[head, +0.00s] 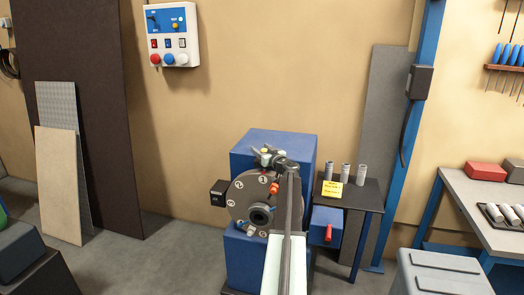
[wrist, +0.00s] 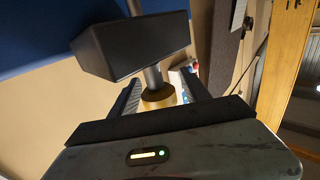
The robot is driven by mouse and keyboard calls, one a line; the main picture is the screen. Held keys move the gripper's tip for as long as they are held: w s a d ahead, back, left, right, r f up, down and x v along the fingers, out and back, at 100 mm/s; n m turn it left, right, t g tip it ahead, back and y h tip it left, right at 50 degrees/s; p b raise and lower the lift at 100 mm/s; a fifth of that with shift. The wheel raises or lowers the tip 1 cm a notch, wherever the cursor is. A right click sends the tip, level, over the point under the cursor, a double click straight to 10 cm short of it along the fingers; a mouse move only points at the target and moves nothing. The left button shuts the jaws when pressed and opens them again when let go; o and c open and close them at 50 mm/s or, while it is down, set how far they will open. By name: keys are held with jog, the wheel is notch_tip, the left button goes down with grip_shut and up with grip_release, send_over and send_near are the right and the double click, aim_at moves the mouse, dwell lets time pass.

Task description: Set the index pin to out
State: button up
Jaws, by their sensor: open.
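The blue machine (head: 275,146) carries a grey round plate (head: 240,200) with numbered marks and a dark hub (head: 260,214). My gripper (head: 262,156) is at the plate's upper edge, partly hidden by my arm. A dark block (wrist: 130,45) covers part of the rod. I cannot tell for sure whether this rod is the index pin, or whether a finger touches it.
An orange knob (head: 274,188) sits on the plate's right side. A black box (head: 218,193) stands at its left. A blue box with a red lever (head: 328,233) and a dark stand (head: 352,194) with several metal cylinders are at the right. A switch panel (head: 172,35) hangs on the wall.

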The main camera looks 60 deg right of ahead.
grip_shut()
dwell(1.4)
